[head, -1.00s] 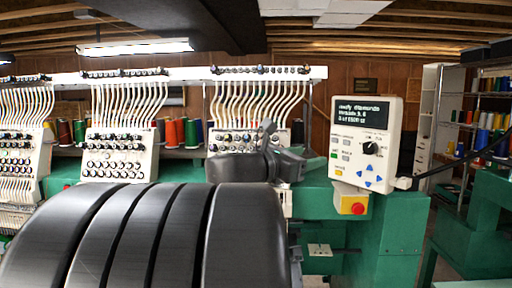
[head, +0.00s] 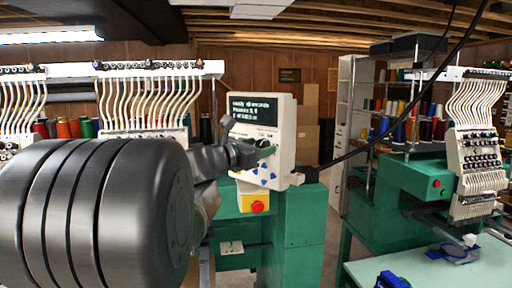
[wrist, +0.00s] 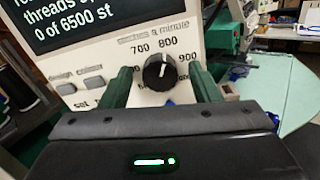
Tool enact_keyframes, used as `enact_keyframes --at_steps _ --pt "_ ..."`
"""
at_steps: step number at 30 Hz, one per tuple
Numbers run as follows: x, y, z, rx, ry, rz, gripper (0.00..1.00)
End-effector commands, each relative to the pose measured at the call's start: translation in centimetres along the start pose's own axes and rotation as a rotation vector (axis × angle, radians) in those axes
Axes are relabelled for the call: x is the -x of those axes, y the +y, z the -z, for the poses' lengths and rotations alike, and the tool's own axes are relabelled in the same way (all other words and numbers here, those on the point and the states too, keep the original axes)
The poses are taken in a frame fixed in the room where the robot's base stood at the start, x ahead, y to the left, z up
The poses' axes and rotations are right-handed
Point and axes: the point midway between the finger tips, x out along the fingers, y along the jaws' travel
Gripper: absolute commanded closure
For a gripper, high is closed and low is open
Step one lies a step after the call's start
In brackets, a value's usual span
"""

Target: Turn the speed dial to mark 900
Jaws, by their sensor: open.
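The black speed dial (wrist: 158,72) shows in the wrist view on the pale control panel (wrist: 97,45). Its white pointer line points up and slightly right, near the 800 mark. The 900 mark (wrist: 187,57) is to the right of the dial. My gripper (wrist: 160,70) is open, with one green finger on each side of the dial and gaps visible between. Whether the fingertips touch the panel is unclear. In the head view my gripper (head: 250,154) is in front of the panel (head: 285,120) and partly covers the dial's area.
A red stop button on a yellow box (head: 256,206) sits below the panel, with blue arrow keys (head: 265,173) above it. A black cable (head: 350,152) runs from the panel's right side. A second green machine (head: 410,185) and pale table (head: 440,268) stand at right.

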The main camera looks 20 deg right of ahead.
Motion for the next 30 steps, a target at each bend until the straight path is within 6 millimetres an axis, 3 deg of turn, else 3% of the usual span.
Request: enact_keyframes --at_steps 1,7,19,30 --pt "0.02 0.00 -0.01 0.000 0.000 0.000 0.49" --pt "0.03 0.00 -0.01 0.000 0.000 0.000 0.88" --pt "0.05 -0.06 0.33 -0.069 -0.002 -0.001 0.88" --pt "0.06 -0.13 0.74 -0.358 -0.002 -0.002 0.88"
